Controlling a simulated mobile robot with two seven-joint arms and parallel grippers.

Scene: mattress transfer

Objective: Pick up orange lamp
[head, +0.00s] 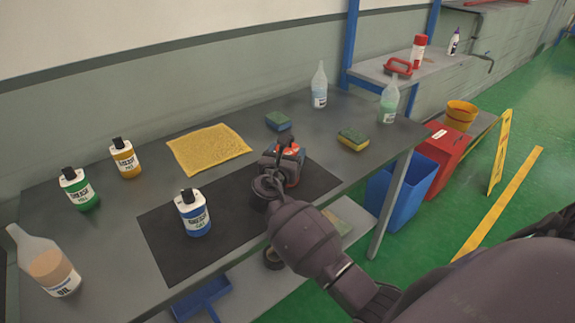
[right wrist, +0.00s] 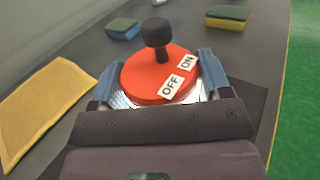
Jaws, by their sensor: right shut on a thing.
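The orange lamp (right wrist: 160,75) is a round orange-red body with a black knob on top and white OFF and ON labels. In the head view the lamp (head: 291,149) is partly hidden behind my right gripper (head: 280,168), over the far right part of the black mat. In the right wrist view my right gripper (right wrist: 159,82) has its two blue-grey fingers on either side of the lamp, shut on it. The lamp stays upright between them. Whether it touches the mat cannot be told. My left gripper is not in view.
On the table (head: 100,285), a blue grease bottle (head: 193,214) stands on the black mat (head: 165,250). A yellow cloth (head: 209,148) and two sponges (head: 278,121) (head: 353,139) lie behind. Other bottles stand at the left (head: 125,160) and back right (head: 320,88). Bins (head: 408,185) stand beyond the right edge.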

